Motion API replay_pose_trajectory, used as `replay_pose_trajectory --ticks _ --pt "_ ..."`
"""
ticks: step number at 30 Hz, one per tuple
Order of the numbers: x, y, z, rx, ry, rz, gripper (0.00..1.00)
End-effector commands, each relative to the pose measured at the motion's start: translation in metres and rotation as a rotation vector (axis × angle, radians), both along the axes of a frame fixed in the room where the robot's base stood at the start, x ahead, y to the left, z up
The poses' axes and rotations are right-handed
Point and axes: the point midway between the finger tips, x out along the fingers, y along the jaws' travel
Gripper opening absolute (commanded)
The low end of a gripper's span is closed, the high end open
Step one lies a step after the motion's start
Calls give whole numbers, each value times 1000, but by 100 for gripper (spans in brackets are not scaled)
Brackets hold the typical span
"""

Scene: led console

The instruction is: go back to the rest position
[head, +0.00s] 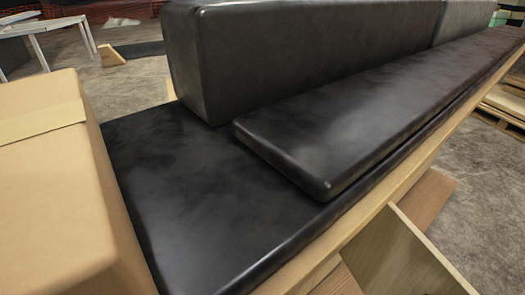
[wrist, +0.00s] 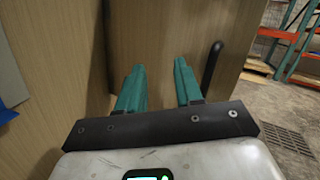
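My gripper (wrist: 157,86) shows in the wrist view with its two teal fingers apart and nothing between them. Its fingertips point toward a wooden panel (wrist: 172,35). I cannot tell whether they touch it. My gripper is not in the head view. No LED console can be made out in either view.
In the head view a black padded bench (head: 180,190) with long black cushions (head: 300,55) fills the middle. A cardboard box (head: 50,200) stands at the left. Wooden boards (head: 400,255) lean at the lower right. Concrete floor (head: 470,190) is open at the right. The wrist view shows a rack (wrist: 290,40).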

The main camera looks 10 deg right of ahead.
Motion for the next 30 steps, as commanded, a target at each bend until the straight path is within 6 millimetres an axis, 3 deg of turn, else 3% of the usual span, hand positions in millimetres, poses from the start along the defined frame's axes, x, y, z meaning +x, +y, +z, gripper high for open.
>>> replay_pose_trajectory --ticks 3,8,15,19,23,30 --pt "30 10 13 -236 127 190 35" --pt "60 34 13 -575 317 421 35" --pt "76 66 -21 -1102 617 728 35" --pt "69 70 -54 -1383 789 889 35" --pt "53 62 -88 -1649 960 1051 35" --pt "0 14 -141 -2060 1278 1398 35"
